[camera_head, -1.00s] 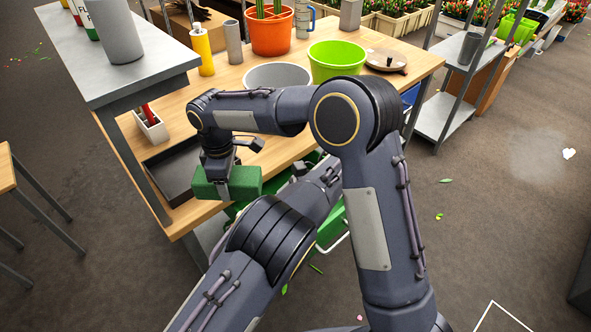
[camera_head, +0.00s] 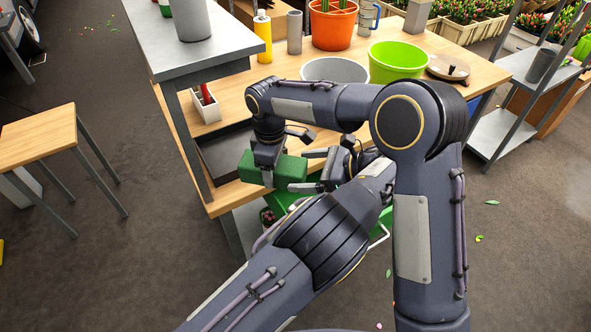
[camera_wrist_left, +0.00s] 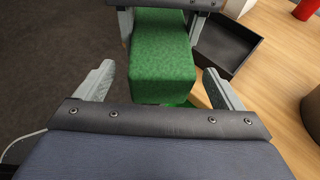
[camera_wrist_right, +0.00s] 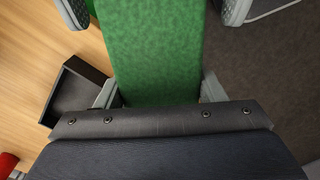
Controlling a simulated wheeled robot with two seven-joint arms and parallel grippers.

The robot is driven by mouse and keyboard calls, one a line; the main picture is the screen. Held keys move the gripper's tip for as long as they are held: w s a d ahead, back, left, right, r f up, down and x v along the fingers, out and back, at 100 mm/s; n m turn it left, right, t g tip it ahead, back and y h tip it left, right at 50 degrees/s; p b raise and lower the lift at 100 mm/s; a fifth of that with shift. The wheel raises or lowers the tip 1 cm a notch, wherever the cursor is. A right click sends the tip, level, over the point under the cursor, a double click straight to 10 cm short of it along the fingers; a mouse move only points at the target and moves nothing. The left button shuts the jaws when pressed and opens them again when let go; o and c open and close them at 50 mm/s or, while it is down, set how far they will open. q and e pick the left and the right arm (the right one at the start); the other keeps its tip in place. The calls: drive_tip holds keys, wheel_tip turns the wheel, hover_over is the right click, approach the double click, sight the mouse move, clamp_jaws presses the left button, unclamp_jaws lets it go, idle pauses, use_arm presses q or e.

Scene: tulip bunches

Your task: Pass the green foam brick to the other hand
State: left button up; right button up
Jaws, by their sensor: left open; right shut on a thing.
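The green foam brick (camera_head: 288,169) is a long block held in the air in front of the wooden table. My right gripper (camera_head: 266,176) is shut across its left part in the head view. In the right wrist view the brick (camera_wrist_right: 152,50) runs lengthwise between the jaws. My left gripper (camera_head: 310,170) is open at the brick's free right end, its fingers apart above and below that end. In the left wrist view the brick's end face (camera_wrist_left: 162,91) lies between the spread fingers, with gaps at both sides. My forearms hide part of the area below.
The wooden table (camera_head: 232,108) carries a dark tray (camera_head: 222,150), a grey bucket (camera_head: 335,71), a lime bucket (camera_head: 398,62) and an orange pot (camera_head: 333,25). A grey raised shelf (camera_head: 215,45) stands at left. A green crate, partly hidden, is below the arms.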

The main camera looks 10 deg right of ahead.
use_arm(q)
drive_tip(key=shift+x, duration=1.6)
drive_tip(key=c, duration=0.9)
drive_tip(key=shift+c, duration=1.1)
use_arm(e)
drive_tip(key=o, duration=1)
drive_tip(key=shift+o, duration=0.2)
